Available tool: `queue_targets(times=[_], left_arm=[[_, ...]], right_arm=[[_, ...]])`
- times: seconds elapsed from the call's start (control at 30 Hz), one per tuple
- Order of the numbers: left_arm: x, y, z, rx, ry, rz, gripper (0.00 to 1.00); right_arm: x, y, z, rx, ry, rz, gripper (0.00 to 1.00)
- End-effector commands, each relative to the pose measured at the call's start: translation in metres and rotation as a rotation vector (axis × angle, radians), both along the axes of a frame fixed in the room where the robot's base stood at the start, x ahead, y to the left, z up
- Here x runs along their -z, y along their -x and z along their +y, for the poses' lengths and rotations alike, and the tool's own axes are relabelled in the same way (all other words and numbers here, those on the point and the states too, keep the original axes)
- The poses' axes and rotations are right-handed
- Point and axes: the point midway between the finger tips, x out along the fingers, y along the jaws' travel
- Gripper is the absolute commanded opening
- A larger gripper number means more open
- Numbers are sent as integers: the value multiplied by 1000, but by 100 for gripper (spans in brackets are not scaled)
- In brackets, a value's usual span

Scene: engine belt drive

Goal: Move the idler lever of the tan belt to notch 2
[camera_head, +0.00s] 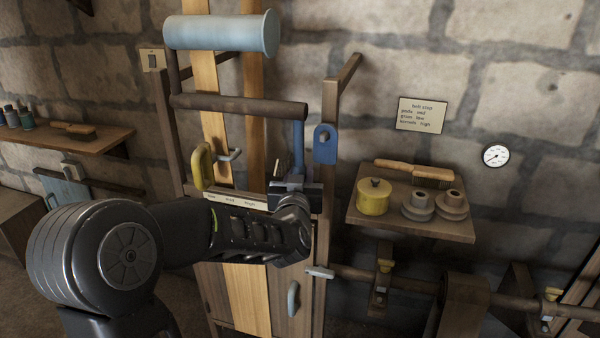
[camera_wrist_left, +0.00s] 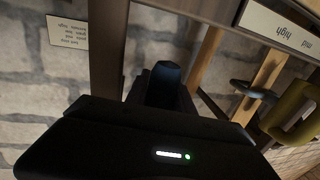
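The tan belt (camera_head: 207,95) runs down from the blue-grey drum, with a second tan strand (camera_head: 254,95) beside it. A blue lever arm (camera_head: 298,148) hangs near the frame's right post, and its lower end reaches my left gripper (camera_head: 294,186). A pale label strip (camera_head: 238,199) runs across the frame left of the gripper; it also shows in the left wrist view (camera_wrist_left: 285,25), reading "mid" and "high". In that view a dark upright piece (camera_wrist_left: 164,84) stands in front of the gripper body. Whether the fingers are closed on the lever is unclear. My right gripper is not in view.
A yellow handle (camera_head: 202,167) and a grey hook (camera_head: 231,155) are left of the gripper. A shelf (camera_head: 415,229) at right holds a yellow pot (camera_head: 373,196), spools and a brush. A belt-stop placard (camera_head: 421,114) hangs on the wall. A shaft (camera_head: 400,287) runs low at right.

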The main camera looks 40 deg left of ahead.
Motion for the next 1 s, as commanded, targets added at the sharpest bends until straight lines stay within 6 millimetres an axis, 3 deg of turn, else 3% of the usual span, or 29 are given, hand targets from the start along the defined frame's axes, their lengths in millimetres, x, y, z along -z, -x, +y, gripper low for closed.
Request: queue_targets(times=[0.3,1.0], left_arm=[[0,0,0,0,0,0,0],[0,0,0,0,0,0,0]], right_arm=[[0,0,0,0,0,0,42],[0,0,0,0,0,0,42]])
